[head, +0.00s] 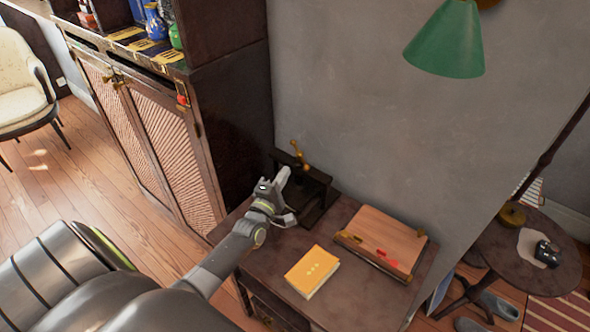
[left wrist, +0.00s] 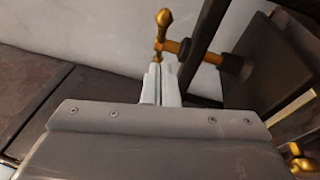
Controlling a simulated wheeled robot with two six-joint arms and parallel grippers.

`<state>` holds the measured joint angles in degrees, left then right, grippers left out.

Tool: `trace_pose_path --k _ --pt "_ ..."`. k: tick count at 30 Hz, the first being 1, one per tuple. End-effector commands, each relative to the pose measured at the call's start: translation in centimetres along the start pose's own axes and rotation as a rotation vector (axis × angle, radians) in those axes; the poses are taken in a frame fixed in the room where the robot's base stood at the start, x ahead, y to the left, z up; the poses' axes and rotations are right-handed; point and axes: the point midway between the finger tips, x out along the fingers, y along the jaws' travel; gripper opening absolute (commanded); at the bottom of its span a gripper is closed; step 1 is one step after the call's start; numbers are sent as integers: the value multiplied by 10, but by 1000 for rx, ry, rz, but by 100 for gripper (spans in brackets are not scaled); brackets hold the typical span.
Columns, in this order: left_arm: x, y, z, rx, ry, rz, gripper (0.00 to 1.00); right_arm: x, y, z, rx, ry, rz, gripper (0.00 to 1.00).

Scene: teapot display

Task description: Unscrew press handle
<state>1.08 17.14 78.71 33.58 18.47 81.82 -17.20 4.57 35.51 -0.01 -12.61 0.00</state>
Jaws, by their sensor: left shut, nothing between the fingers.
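The press (head: 317,188) is a dark frame at the back of the small brown table, against the grey wall. Its brass handle (head: 298,152) stands on top. In the left wrist view the brass handle (left wrist: 165,42) shows just beyond my fingertips, with a knobbed end and a thicker hub at the right. My left gripper (head: 283,174) is shut and empty at the press, just below and left of the handle. It also shows in the left wrist view (left wrist: 155,75). I cannot tell whether the fingertips touch the handle. My right gripper is not in view.
A yellow book (head: 312,271) and a wooden board (head: 383,238) with a red item lie on the table (head: 270,268). A dark cabinet (head: 165,140) stands at left. A green lamp (head: 447,40) hangs at upper right. A round side table (head: 535,262) stands at right.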

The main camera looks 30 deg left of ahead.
Motion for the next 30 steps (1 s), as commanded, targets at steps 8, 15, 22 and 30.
trace_pose_path --k 8,15,22,30 --pt "21 1 24 -2 0 -2 0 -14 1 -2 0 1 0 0" --pt "23 0 27 -1 -1 -1 0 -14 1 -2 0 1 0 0" --pt "23 0 27 -2 1 -1 0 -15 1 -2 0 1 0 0" --pt "27 -2 38 1 32 3 0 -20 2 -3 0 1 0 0"
